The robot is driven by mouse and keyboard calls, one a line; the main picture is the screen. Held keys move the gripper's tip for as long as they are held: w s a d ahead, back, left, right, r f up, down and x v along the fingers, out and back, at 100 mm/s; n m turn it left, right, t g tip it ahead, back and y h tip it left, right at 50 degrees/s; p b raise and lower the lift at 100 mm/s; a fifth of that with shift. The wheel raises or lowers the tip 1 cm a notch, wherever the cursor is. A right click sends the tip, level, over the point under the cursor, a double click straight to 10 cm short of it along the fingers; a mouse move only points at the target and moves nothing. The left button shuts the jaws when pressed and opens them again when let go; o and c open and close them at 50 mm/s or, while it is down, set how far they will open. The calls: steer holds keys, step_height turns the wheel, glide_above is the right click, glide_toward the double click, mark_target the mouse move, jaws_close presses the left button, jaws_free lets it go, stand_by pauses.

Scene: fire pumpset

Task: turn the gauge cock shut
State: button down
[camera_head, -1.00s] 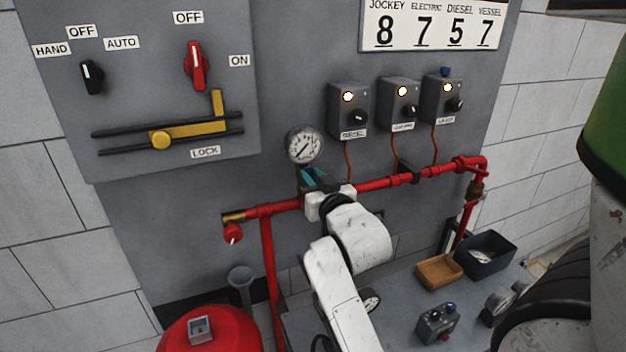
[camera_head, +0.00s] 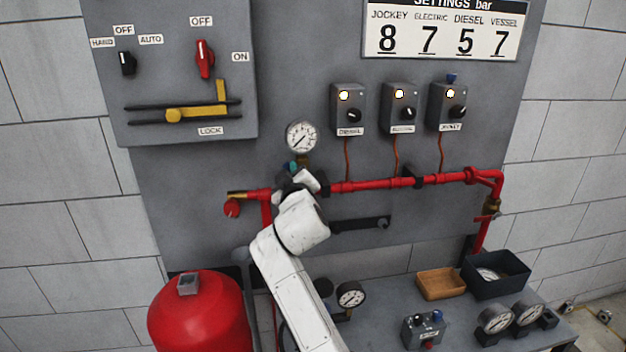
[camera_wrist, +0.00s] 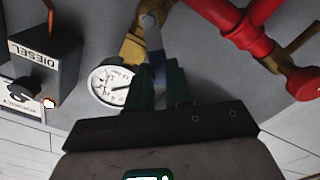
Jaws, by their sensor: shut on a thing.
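The gauge cock's brass body (camera_wrist: 133,47) sits beside the white dial gauge (camera_wrist: 112,86) in the wrist view. Its blue-grey lever (camera_wrist: 154,42) runs from the brass body down between my teal fingers. My gripper (camera_wrist: 157,82) is shut on this lever; the fingers hide its end. In the head view, my gripper (camera_head: 292,167) is just below and left of the gauge (camera_head: 301,137). A little brass of the cock (camera_head: 303,160) shows there, and my white wrist hides the pipe below it.
The red pipe (camera_head: 400,182) runs along the grey panel, with a red-handled brass end valve (camera_head: 232,208) at left. Three control boxes (camera_head: 400,108) are above it. A bench (camera_head: 385,318) with loose gauges and trays is below right. A red vessel (camera_head: 200,315) stands lower left.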

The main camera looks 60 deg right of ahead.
steer(key=shift+w+a+f+n+p, duration=0.35)
steer(key=shift+f+n, duration=0.3)
steer(key=shift+n, duration=1)
steer(key=shift+w+a+f+n+p, duration=0.1)
steer(key=shift+f+n+p, duration=0.5)
steer(key=shift+n, duration=1)
steer(key=shift+w+a+f+n+p, duration=0.25)
steer(key=shift+f+n, duration=0.5)
steer(key=shift+n, duration=0.9)
steer(key=shift+f, duration=0.1)
steer(key=c, duration=1)
jaws_free()
steer(key=shift+d, duration=0.1)
steer(key=b+v, duration=0.1)
steer(key=v, duration=1)
steer(key=shift+b, duration=0.35)
